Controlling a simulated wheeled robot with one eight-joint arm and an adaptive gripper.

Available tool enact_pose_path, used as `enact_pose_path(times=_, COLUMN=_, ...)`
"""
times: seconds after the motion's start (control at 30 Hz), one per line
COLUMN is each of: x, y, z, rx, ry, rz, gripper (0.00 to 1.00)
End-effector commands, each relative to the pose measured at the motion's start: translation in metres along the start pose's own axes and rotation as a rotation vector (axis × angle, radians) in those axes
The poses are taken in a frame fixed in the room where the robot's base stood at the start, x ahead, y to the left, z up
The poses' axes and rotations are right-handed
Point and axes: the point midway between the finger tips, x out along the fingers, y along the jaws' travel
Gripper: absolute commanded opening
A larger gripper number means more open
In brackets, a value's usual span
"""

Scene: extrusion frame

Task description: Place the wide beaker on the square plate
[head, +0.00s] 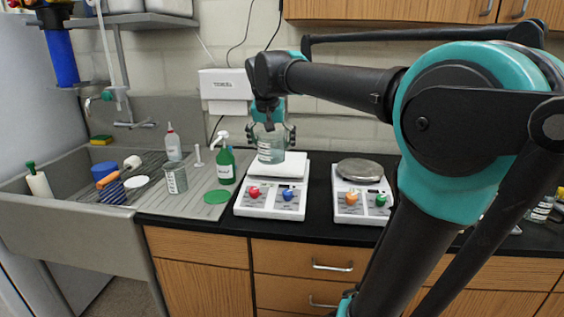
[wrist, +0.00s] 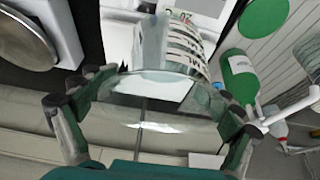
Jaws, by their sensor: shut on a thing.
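My gripper (head: 271,138) is shut on a clear glass beaker with white markings, the wide beaker (head: 271,151), and holds it upright. In the wrist view the beaker (wrist: 165,75) sits between the two fingers of my gripper (wrist: 150,125). The square plate (head: 290,168) is the white top of the left scale. The beaker overlaps the plate's back left part in the head view; I cannot tell whether its base touches the plate.
The left scale (head: 270,202) has red and blue knobs. A second scale (head: 362,205) with a round metal pan (head: 360,170) stands to the right. On the left are a green bottle (head: 226,165), a green disc (head: 217,197), another beaker (head: 176,180) and a white bottle (head: 173,147).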

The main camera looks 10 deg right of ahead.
Motion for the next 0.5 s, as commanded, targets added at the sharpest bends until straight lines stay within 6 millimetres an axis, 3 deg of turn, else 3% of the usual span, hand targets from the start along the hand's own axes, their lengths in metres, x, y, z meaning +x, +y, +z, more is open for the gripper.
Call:
enact_pose_path(times=0.1, x=-0.008, y=0.002, z=0.033, rx=-0.006, ry=0.001, rz=-0.003, gripper=0.51)
enact_pose_path(times=0.23, x=-0.013, y=0.005, z=0.056, rx=-0.007, ry=0.001, rz=-0.003, gripper=0.51)
enact_pose_path(times=0.37, x=-0.014, y=0.007, z=0.067, rx=-0.005, ry=0.002, rz=-0.003, gripper=0.51)
enact_pose_path(times=0.5, x=-0.01, y=0.008, z=0.059, rx=-0.003, ry=0.002, rz=-0.002, gripper=0.51)
